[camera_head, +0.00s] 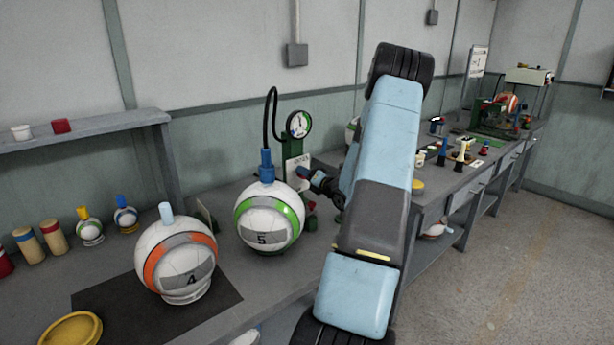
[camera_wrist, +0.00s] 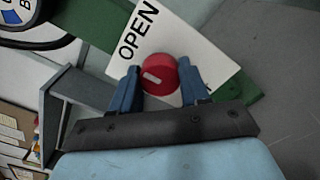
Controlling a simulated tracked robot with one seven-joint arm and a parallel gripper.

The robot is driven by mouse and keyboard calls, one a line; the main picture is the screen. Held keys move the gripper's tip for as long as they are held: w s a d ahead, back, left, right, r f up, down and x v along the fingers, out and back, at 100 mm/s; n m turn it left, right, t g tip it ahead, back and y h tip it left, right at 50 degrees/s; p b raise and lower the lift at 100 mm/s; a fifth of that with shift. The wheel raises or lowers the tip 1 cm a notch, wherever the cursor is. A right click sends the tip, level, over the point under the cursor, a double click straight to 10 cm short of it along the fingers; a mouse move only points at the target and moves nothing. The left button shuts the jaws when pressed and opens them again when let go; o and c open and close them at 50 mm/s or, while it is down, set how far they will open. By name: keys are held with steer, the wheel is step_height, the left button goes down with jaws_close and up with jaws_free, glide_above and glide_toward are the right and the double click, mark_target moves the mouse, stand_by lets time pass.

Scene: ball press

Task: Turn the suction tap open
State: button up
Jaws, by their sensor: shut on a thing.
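The suction tap (camera_wrist: 160,75) is a round red knob with a pale bar mark, in front of a white plate (camera_wrist: 205,35) lettered OPEN in the wrist view. My gripper (camera_wrist: 158,85) has its two blue fingers on either side of the red knob, shut on it. In the head view my gripper (camera_head: 305,173) reaches the white plate (camera_head: 294,172) on the green post below a round gauge (camera_head: 299,124). The knob itself is hidden there behind my fingers and wrist.
A white-green ball marked 5 (camera_head: 268,218) stands left of my gripper, with a blue fitting and black hose (camera_head: 268,115) above it. An orange-striped ball marked 4 (camera_head: 178,258) stands on a dark mat (camera_head: 110,312). The bench continues right with tools.

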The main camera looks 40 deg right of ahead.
steer(key=o, duration=1.1)
steer(key=shift+c, duration=0.2)
steer(key=s, duration=1.3)
steer(key=shift+s+d, duration=0.2)
steer(key=shift+s, duration=0.2)
steer(key=shift+f, duration=0.1)
